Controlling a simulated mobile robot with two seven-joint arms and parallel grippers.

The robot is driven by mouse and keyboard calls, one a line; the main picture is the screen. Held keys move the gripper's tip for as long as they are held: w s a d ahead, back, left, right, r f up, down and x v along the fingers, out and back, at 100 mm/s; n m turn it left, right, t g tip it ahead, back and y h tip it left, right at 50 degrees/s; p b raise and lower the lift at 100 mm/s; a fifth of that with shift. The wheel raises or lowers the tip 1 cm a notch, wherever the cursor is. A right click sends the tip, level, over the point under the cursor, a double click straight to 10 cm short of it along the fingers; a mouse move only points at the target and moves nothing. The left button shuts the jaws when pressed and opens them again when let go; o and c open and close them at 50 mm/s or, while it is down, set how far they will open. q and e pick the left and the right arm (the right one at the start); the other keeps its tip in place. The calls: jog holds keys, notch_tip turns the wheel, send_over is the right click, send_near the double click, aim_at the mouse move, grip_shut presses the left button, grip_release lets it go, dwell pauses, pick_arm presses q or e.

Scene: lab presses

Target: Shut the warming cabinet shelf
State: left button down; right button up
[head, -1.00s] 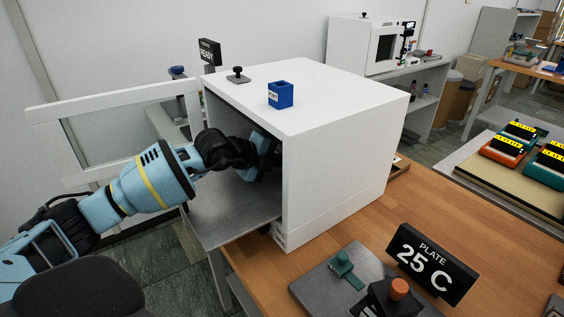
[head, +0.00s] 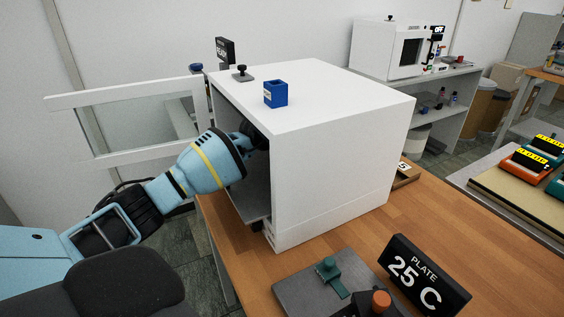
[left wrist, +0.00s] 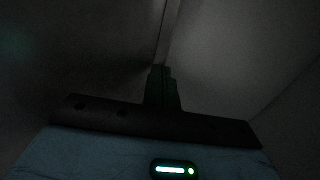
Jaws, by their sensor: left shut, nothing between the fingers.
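The warming cabinet (head: 340,160) is a white box on the wooden bench, its open front facing left. Its glass door (head: 130,130) with a white frame stands open to the left. The grey shelf (head: 257,198) lies low in the opening, its visible front edge close to the cabinet's front. My left arm reaches into the opening above the shelf; its gripper is hidden inside the cabinet in the head view. In the dark left wrist view the left gripper (left wrist: 161,72) is shut and empty, pointing at a grey inner surface. I cannot tell whether it touches the shelf. My right gripper is out of view.
A blue box (head: 276,94) and a black-knobbed plate (head: 242,75) sit on the cabinet top. A "25 C" plate sign (head: 424,276) and a grey plate with a green clamp (head: 331,277) stand at the bench front. Another white oven (head: 399,48) is behind.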

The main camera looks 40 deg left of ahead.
pick_arm(q)
jog(key=w, duration=0.2)
jog(key=w+d, duration=0.1)
jog(key=w, duration=0.1)
jog(key=w+d, duration=0.1)
jog(key=w, duration=0.1)
jog(key=shift+d+f+b, duration=0.15)
jog(key=shift+d+b, duration=0.1)
jog(key=shift+b, duration=0.15)
jog(key=shift+w+d, duration=0.25)
jog(key=shift+w, duration=0.55)
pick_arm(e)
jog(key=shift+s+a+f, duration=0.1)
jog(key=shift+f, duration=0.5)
pick_arm(q)
jog(key=shift+r, duration=0.2)
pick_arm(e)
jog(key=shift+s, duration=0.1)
